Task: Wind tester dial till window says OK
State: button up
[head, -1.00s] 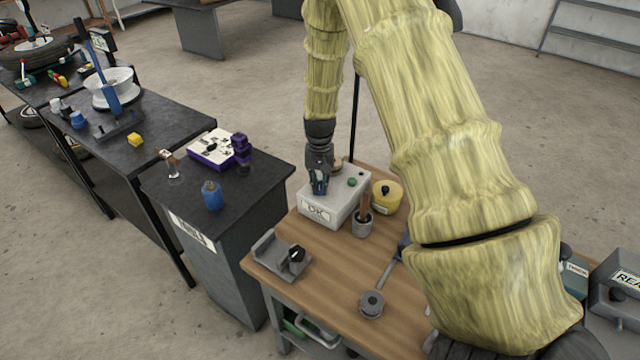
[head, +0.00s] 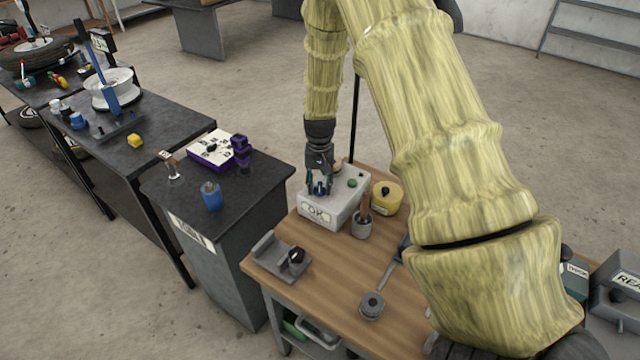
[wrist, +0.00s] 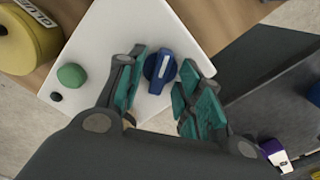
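The tester is a pale grey box (head: 345,207) on the wooden bench. Its front window (head: 316,214) reads OK. It also shows in the wrist view as a white top face (wrist: 108,38) with a green button (wrist: 71,76) and a small black knob. The blue dial (wrist: 160,68) with a pale pointer line sits on that top. My gripper (head: 319,192) is over the dial, pointing down. In the wrist view its teal fingers (wrist: 158,85) are spread on either side of the dial, with gaps visible, so it is open.
A yellow round container (head: 387,199) and a grey cup (head: 362,226) with a brown-handled item stand right of the tester. A grey holder (head: 279,257) with a black knob is in front. A dark cabinet (head: 262,187) stands to the left.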

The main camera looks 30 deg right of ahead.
aim_at(320, 186)
notch_tip(320, 186, up, 12)
jog(key=shift+f, duration=0.15)
dwell(0.3)
jog(key=shift+d, duration=0.1)
dwell(0.3)
